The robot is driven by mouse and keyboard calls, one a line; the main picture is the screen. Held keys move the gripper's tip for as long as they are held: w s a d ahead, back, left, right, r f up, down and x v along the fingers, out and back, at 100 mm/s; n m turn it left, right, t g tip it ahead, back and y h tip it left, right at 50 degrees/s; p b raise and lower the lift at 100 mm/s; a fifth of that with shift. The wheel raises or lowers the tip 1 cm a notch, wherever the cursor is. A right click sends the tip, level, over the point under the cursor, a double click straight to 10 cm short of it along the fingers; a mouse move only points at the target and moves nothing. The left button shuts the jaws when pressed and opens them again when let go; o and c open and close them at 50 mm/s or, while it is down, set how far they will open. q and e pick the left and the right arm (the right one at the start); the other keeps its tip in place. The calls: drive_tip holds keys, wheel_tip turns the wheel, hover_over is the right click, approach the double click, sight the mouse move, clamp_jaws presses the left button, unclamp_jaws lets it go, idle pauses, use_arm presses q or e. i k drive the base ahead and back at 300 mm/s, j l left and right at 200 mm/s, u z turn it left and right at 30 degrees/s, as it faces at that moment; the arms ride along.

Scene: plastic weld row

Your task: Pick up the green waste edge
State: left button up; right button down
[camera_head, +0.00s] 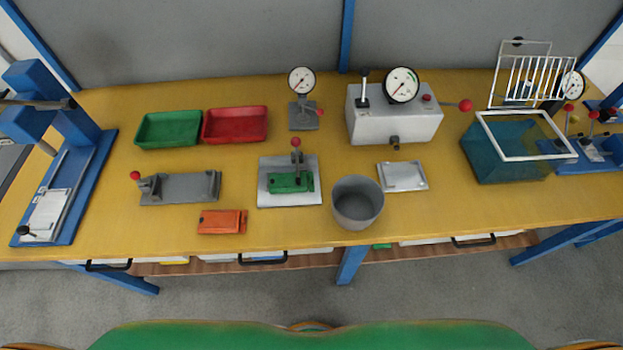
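A small green piece (381,246) shows just below the table's front edge, right of the grey bin; most of it is hidden, and I cannot tell if it is the green waste edge. A green part (291,183) sits in the clamp fixture (280,199) at the middle of the table, under a red-knobbed lever. The grey bin (358,203) stands upright at the front edge; its visible inside looks empty. Neither of my grippers is in view.
A green tray (168,129) and a red tray (235,124) lie at the back left. An orange part (222,221) lies near the front edge. A gauge machine (394,122), a metal plate (403,177) and a teal tank (512,150) stand right. Yellow tabletop between them is clear.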

sight(286, 182)
drive_tip(key=j+z, duration=0.2)
drive_tip(key=j, duration=0.2)
drive_tip(key=k+j+z, duration=0.15)
drive_tip(key=j, duration=0.3)
drive_tip(key=j+z, duration=0.2)
drive_tip(key=j, duration=0.2)
